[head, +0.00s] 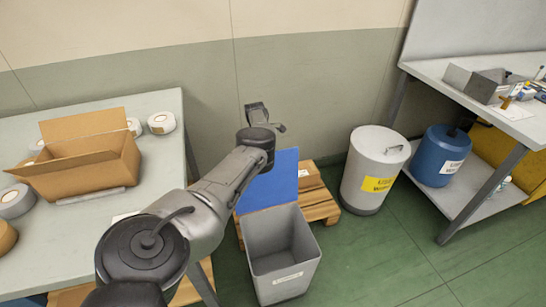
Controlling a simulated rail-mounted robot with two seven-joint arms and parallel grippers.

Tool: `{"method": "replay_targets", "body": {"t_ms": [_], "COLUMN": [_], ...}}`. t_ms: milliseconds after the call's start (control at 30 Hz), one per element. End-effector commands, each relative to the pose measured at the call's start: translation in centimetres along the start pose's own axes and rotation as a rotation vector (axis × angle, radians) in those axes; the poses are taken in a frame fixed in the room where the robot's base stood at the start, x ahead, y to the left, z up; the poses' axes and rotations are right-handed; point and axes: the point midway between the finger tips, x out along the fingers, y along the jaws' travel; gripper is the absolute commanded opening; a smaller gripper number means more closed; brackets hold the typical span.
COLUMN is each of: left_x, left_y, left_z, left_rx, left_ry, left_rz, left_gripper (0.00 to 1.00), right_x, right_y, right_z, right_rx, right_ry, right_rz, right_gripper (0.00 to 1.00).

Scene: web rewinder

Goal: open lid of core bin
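The core bin (284,262) is a grey, open-topped bin with a white label on its front, standing on the green floor. Its blue lid (273,184) stands raised at the bin's far edge, so the empty-looking inside shows. My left arm reaches in from the lower left and covers part of the lid's left side. My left gripper (268,116) is above the lid's top edge in the picture, apart from the lid as far as I can see. Its fingers are too small and turned away to show whether they are open. My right gripper is not in view.
A table (90,213) with an open cardboard box (83,163) and several rolls is at left. A wooden pallet (319,206) with a carton (308,176) lies behind the bin. A lidded pale drum (363,190), blue container (436,150) and workbench (440,70) stand right.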

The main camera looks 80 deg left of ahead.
Motion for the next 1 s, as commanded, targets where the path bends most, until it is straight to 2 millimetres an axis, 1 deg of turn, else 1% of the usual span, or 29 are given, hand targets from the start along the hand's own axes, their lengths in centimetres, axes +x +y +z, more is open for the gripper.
{"method": "replay_targets", "body": {"t_ms": [200, 567, 600, 800, 867, 1000], "left_x": [0.06, 0.1, 0.11, 0.02, -0.02, -0.08], "left_y": [0.49, 0.61, 0.61, 0.55, 0.52, 0.47], "left_z": [-0.65, -0.73, -0.73, -0.74, -0.73, -0.73], "left_rx": [-0.002, -0.003, -0.004, -0.002, -0.002, -0.001], "left_ry": [0.001, 0.002, 0.002, 0.001, 0.001, 0.0], "left_rz": [-0.016, -0.015, -0.015, -0.016, -0.017, -0.017], "left_gripper": [0.0, 0.0, 0.13, 0.32, 0.38, 0.38], "right_x": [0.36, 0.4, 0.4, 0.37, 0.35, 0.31], "right_y": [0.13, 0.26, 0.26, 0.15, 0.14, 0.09], "right_z": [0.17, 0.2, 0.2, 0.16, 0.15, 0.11], "right_rx": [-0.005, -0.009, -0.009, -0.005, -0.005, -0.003], "right_ry": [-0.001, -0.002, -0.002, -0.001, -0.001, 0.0], "right_rz": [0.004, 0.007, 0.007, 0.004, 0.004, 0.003], "right_gripper": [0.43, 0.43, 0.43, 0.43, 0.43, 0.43]}}
